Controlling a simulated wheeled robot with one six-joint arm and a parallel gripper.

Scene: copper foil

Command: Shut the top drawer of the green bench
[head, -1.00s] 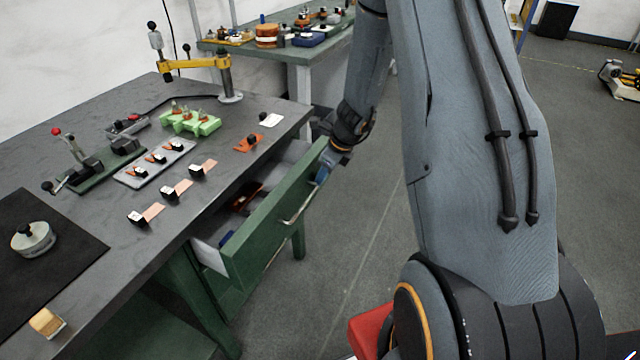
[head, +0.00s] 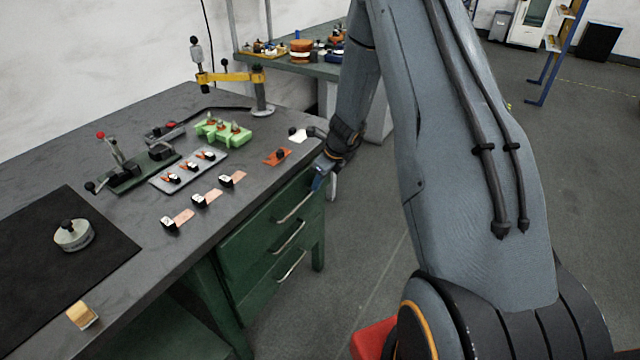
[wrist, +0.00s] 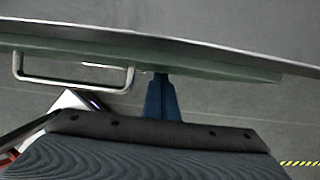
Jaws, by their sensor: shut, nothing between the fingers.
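The green bench (head: 90,125) has a dark grey top and a stack of drawers under its right end. The top drawer (head: 258,228) now sits in line with the drawers below, and its inside is hidden. I cannot tell whether a small gap is left. Its metal handle shows in the head view (head: 296,206) and in the wrist view (wrist: 72,82). My gripper (head: 317,182) is at the far end of the drawer front. In the wrist view its blue fingers (wrist: 162,84) are closed together, empty, with their tips at the green front, beside the handle.
Two more drawers with handles (head: 290,238) sit below. The bench top carries a green fixture (head: 222,131), a grey tray (head: 188,170), a toggle clamp (head: 130,165) and a black mat (head: 50,250). Another bench stands behind. Open floor lies to the right.

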